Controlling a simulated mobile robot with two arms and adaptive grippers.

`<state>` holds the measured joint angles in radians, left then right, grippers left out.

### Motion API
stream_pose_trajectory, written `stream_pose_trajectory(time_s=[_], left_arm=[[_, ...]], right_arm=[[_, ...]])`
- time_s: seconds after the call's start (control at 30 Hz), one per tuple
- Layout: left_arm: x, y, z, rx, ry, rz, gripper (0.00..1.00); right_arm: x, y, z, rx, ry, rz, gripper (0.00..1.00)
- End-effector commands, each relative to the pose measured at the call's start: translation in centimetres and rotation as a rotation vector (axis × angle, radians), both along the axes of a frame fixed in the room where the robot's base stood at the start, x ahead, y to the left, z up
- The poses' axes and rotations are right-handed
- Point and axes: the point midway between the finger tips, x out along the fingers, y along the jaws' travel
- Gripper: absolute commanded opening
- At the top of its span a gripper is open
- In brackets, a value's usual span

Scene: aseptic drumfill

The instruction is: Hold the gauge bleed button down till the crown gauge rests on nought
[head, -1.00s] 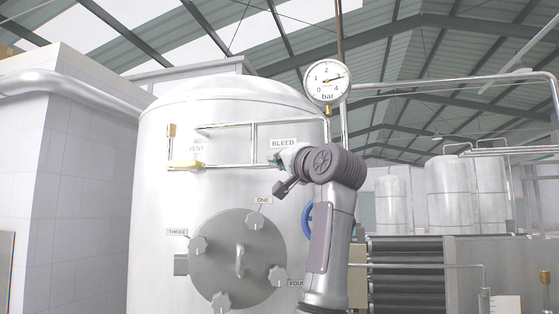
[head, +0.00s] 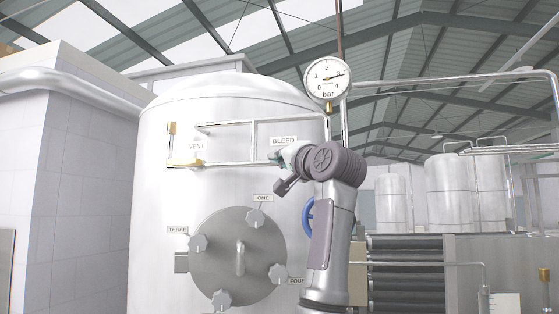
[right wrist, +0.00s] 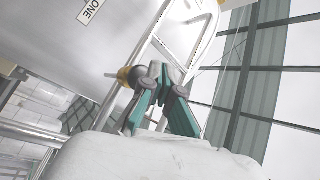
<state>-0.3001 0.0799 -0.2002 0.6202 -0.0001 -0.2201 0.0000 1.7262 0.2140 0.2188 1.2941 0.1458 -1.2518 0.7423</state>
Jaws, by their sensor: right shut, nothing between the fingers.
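The round white crown gauge (head: 329,78) stands on a pipe above the vessel in the head view. Its needle points to the right, near the 3. The BLEED label (head: 283,142) is on the rail below and left of it. My right gripper (head: 274,158) is just under that label and hides the button there. In the right wrist view the shut, empty fingertips (right wrist: 160,77) are beside a dark round knob with a brass collar (right wrist: 124,77), apparently the bleed button. I cannot tell whether it is pressed in. My left gripper is out of view.
The steel vessel (head: 160,220) carries a round door (head: 225,270) with several knobs labelled by number. A VENT label (head: 197,146) and a yellow lever (head: 186,164) are to the left on the rail. A blue handwheel (head: 307,217) is partly behind my right arm.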

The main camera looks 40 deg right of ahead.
Motion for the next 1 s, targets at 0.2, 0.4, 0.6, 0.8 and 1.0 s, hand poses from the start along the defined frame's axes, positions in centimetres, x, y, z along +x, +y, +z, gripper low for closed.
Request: stream_pose_trajectory(time_s=[0.2,0.4,0.6,0.8,1.0], left_arm=[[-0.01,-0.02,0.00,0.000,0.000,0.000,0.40],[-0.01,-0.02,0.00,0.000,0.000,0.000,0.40],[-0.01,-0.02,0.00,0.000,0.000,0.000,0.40],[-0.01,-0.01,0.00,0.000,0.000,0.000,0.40],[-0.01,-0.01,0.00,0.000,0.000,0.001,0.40]], right_arm=[[0.01,0.02,-0.01,0.000,0.000,0.000,0.00],[0.01,0.02,-0.01,0.000,0.000,0.000,0.00],[0.16,-0.21,0.01,0.000,0.000,0.000,0.00],[0.53,-0.66,0.02,0.001,0.001,0.000,0.00],[0.53,-0.65,0.02,0.000,0.000,0.000,0.00]])
